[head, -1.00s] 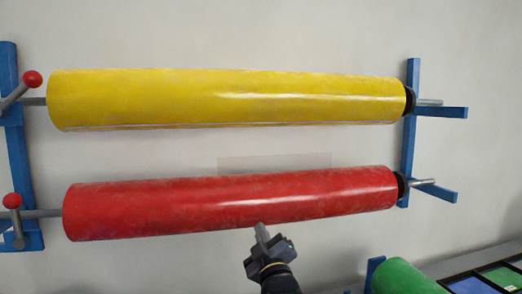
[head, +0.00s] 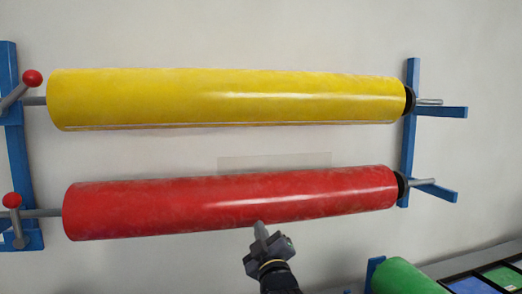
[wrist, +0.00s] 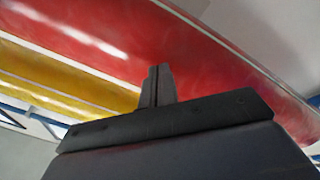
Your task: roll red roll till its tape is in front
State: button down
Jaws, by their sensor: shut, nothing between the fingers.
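The red roll (head: 230,203) hangs level on its bar below the yellow roll. No tape shows on the side of it that faces me in the head view. My gripper (head: 261,228) is shut and empty, with its tip at the lower edge of the red roll, right of its middle. The wrist view shows the shut fingers (wrist: 157,84) pointing up in front of the red roll (wrist: 215,60). I cannot tell for sure whether the fingertips touch it.
The yellow roll (head: 220,98) hangs above on the same blue rack (head: 410,140). Red-knobbed cranks (head: 12,201) stand at the left. A green roll (head: 400,277) lies low at the right. A clear strip (head: 275,161) shows on the wall between the rolls.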

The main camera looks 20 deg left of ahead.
aim_at(257, 209)
jog(key=shift+w+a, duration=0.3)
jog(key=shift+w, duration=0.3)
jog(key=shift+r, duration=0.15)
jog(key=shift+s+d+r, duration=0.1)
jog(key=shift+s+r, duration=0.05)
jog(key=shift+r, duration=0.6)
jog(key=shift+r, duration=0.15)
jog(key=shift+s+d+r, duration=0.1)
jog(key=shift+s+r, duration=0.15)
jog(key=shift+r, duration=0.5)
